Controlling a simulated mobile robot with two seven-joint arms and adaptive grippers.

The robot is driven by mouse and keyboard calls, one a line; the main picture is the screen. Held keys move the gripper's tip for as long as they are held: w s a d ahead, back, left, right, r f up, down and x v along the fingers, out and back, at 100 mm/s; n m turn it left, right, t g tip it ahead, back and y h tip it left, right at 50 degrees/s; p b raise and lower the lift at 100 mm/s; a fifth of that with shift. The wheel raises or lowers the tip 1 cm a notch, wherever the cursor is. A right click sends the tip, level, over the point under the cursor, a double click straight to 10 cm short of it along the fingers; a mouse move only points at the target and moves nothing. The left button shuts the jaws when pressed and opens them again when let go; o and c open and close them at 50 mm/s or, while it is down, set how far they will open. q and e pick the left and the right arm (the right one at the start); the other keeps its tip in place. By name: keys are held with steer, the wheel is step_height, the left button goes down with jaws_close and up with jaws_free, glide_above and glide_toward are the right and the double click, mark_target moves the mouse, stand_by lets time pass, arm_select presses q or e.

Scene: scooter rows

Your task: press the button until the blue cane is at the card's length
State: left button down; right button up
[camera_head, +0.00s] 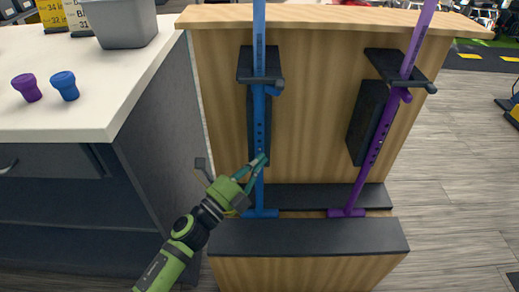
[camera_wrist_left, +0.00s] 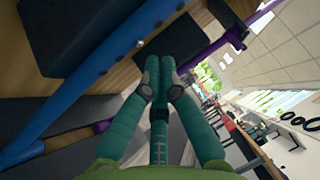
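The blue cane (camera_head: 259,120) stands upright in the left place of a wooden stand, with a row of holes down its shaft and its top cut off by the frame. It also shows in the left wrist view (camera_wrist_left: 95,72), with a small light spot near the fingers that I cannot clearly identify as the button. My left gripper (camera_head: 264,160) has its fingers together, the tips at or close by the cane's lower shaft; contact is unclear. The fingers also show together in the left wrist view (camera_wrist_left: 159,62).
A purple cane (camera_head: 380,130) stands to the right in the same wooden stand (camera_head: 310,110). A light counter (camera_head: 95,95) at the left holds a grey bin (camera_head: 122,25), a purple cap (camera_head: 28,88) and a blue cap (camera_head: 65,85).

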arm_select(q)
steer(key=shift+w, duration=0.2)
steer(key=shift+w, duration=0.25)
steer(key=shift+w, duration=0.5)
stand_by(0.6)
steer(key=shift+s, duration=0.15)
stand_by(0.3)
steer(key=shift+s, duration=0.8)
steer(key=shift+s, duration=0.1)
steer(key=s+p, duration=0.1)
steer(key=s, duration=0.3)
steer(key=shift+s+d, duration=0.1)
steer(key=shift+s, duration=0.25)
